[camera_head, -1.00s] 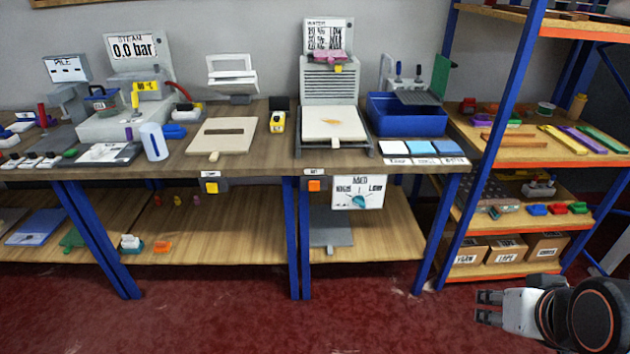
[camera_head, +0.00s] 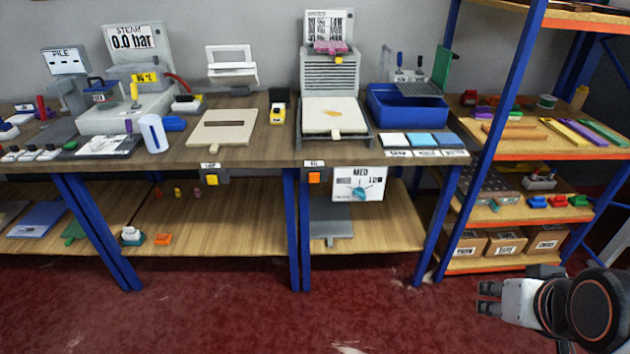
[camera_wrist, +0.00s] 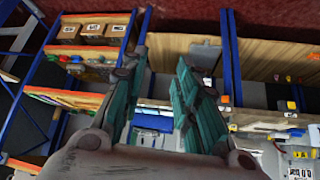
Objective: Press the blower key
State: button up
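One key is yellow (camera_head: 212,180), left of centre; the other is orange (camera_head: 314,178), left of a dial panel (camera_head: 358,185). I cannot tell by label which is the blower key. In the wrist view the orange key (camera_wrist: 225,99) and yellow key (camera_wrist: 292,105) show small, beyond the right finger. My gripper (camera_head: 489,298) is low at the right, well apart from both keys. In the wrist view my gripper (camera_wrist: 158,85) has its fingers spread, with nothing between them.
The wooden bench (camera_head: 245,156) carries a steam unit (camera_head: 130,95), a louvred unit (camera_head: 330,80) and a blue tray (camera_head: 407,120). A blue-posted shelf rack (camera_head: 487,130) with cartons stands at the right, behind my gripper. The red floor (camera_head: 240,310) before the bench is clear.

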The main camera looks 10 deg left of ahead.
grip_shut()
dwell(1.0)
